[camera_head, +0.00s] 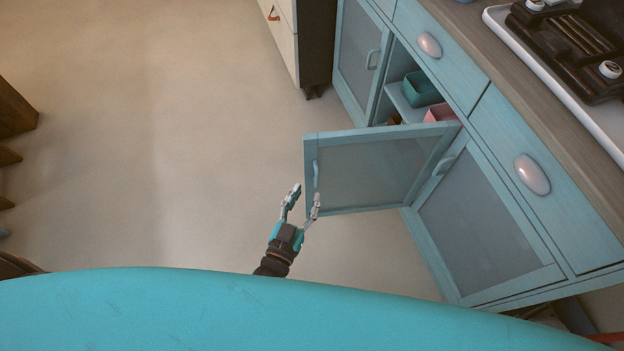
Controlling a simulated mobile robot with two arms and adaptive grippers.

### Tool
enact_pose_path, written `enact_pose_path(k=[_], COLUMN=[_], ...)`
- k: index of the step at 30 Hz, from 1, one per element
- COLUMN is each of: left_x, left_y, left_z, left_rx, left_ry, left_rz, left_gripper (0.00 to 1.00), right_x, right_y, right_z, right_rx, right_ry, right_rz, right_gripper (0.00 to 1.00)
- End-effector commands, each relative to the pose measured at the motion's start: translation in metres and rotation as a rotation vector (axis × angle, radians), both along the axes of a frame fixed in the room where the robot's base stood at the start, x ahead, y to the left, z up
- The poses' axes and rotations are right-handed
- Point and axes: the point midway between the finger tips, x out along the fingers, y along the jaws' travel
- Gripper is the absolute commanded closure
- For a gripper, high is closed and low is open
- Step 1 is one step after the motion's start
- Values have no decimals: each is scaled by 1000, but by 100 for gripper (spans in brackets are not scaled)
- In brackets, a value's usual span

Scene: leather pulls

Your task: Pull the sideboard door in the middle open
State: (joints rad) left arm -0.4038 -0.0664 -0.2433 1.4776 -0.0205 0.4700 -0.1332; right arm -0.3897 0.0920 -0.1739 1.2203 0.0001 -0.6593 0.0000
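The sideboard (443,88) is pale blue and stands at the right. Its middle door (375,170) has a blue frame and a grey panel. It stands swung well out from the cabinet front, with its free edge to the left. The door's blue handle (316,174) is near that free edge. My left gripper (306,193) is just below the handle, at the door's lower left corner. Its two fingers are apart with nothing visible between them. The right fingertip overlaps the door in view; whether it touches cannot be told. My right gripper is not in view.
Behind the door, a teal box (421,90) and a pink box (440,113) show on the shelves. Closed doors flank the opening, left (358,54) and right (478,225). A white drawer unit (285,35) stands at the top. The floor (170,150) to the left is free.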

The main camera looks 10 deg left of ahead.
Motion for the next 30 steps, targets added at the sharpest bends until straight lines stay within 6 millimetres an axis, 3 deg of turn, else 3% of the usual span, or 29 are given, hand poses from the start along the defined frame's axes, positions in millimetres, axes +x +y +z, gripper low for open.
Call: enact_pose_path(k=[3,9,27,30], left_x=[-23,-43,-45,-45], left_y=[5,8,9,9], left_z=[-2,-2,-3,-11], left_rx=[1,1,2,9], left_ry=[6,7,9,36], left_rz=[-1,-2,-2,-6], left_gripper=[66,66,66,66], right_x=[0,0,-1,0], right_y=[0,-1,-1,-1], right_z=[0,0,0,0], right_rx=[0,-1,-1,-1], right_ry=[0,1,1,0], right_rz=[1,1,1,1], right_gripper=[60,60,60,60])
